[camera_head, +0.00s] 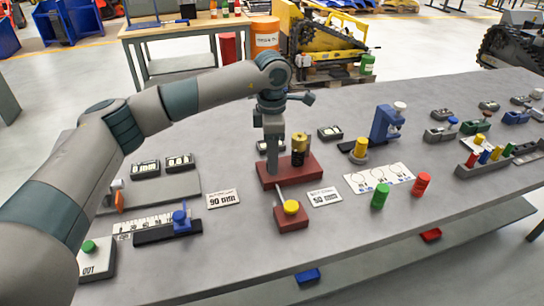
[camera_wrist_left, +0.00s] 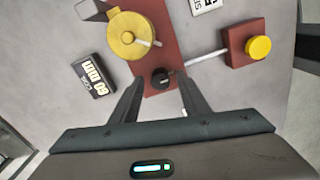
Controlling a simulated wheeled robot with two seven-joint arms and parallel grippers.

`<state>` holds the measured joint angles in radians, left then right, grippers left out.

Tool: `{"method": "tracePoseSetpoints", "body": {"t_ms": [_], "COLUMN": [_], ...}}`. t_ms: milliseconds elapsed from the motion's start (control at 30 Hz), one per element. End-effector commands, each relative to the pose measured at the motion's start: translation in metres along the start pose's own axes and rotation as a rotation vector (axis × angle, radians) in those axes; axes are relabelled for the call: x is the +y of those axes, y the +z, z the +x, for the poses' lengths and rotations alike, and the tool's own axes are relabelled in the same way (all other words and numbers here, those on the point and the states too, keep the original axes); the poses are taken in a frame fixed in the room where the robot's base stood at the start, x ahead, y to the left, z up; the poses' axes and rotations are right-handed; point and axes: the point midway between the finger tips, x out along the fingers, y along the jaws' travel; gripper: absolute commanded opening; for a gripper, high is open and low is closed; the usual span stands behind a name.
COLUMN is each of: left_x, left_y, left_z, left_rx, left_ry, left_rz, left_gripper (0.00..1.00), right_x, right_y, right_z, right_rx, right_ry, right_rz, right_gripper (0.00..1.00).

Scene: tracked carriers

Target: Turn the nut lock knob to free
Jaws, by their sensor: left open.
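A red base plate (camera_head: 290,178) lies on the grey bench and carries a brass cylinder (camera_head: 301,146), which shows as a yellow round top with a pale pointer in the left wrist view (camera_wrist_left: 130,36). On the same base in the left wrist view is a small black knob (camera_wrist_left: 160,77), which I take for the lock knob. My left gripper (camera_head: 272,172) points down over the base. Its open fingers (camera_wrist_left: 159,88) lie on either side of the knob in the wrist picture; I cannot tell if they touch it. The knob is hidden in the head view. My right gripper is not in view.
A small red block with a yellow button (camera_head: 291,207) and a pale rod stands in front of the base. Printed cards (camera_head: 222,199) lie to either side. Green (camera_head: 380,195) and red (camera_head: 422,185) cylinders stand to the right. The front bench strip is mostly clear.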

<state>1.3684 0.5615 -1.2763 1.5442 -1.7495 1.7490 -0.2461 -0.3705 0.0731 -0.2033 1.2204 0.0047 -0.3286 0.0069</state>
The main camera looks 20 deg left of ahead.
Motion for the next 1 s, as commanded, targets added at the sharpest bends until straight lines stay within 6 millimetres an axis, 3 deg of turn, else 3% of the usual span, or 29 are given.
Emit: {"method": "tracePoseSetpoints", "body": {"t_ms": [267, 800, 1000], "left_x": [0.001, 0.001, 0.001], "left_y": [0.001, 0.001, 0.000], "left_z": [-0.027, -0.133, -0.160], "left_rx": [-0.003, -0.002, -0.002], "left_ry": [0.003, 0.004, 0.003], "left_rz": [0.000, -0.001, -0.001], "left_gripper": [0.42, 0.42, 0.42], "right_x": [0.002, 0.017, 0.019], "right_y": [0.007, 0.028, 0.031], "right_z": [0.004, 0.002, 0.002], "right_rx": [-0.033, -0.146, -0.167], "right_ry": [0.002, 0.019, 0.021], "right_rz": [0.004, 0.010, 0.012], "right_gripper": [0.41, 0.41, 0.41]}}
